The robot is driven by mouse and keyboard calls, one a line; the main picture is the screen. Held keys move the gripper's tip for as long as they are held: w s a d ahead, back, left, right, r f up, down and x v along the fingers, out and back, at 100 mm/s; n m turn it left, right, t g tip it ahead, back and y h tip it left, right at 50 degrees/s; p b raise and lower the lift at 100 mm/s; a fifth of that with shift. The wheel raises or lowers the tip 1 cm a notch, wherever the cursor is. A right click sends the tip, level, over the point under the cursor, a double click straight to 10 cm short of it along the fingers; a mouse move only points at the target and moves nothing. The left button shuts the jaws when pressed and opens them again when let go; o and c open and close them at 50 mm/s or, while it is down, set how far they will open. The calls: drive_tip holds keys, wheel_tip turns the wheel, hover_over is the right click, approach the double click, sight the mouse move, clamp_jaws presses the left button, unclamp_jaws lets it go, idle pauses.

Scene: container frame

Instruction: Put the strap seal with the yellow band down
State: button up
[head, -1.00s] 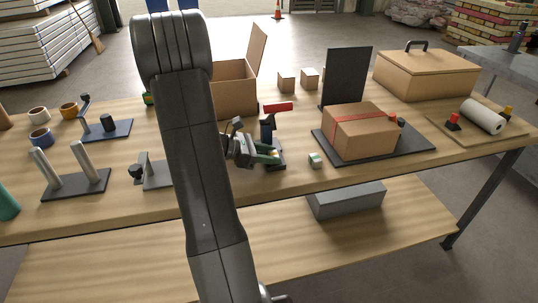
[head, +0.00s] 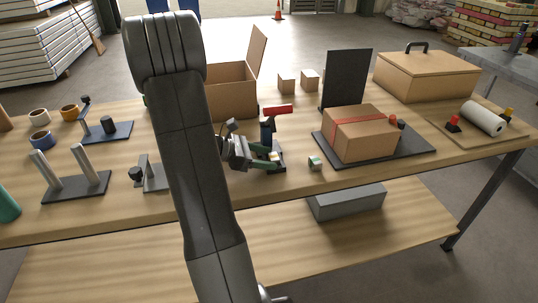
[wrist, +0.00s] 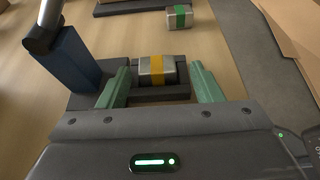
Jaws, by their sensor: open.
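The strap seal with the yellow band (wrist: 157,71) is a small silvery block. In the wrist view it sits on a dark holder (wrist: 172,93) that has a blue upright block at its left. My gripper (wrist: 161,76) is open, with one green finger on each side of the seal and visible gaps between. In the head view my gripper (head: 260,160) is low at the holder, beside the red-topped post, and the yellow band (head: 274,156) shows just past its fingers. A second seal with a green band (wrist: 179,17) stands apart on the table; it also shows in the head view (head: 315,163).
A carton with a red strap (head: 360,135) lies on a dark base to the right. An open box (head: 232,95) stands behind my arm. The red-topped post (head: 268,130) rises close to my gripper. Bare wood lies around the green-banded seal.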

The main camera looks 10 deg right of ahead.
drive_tip(key=v, duration=0.6)
drive_tip(key=shift+w+r, duration=0.1)
drive_tip(key=shift+r, duration=0.1)
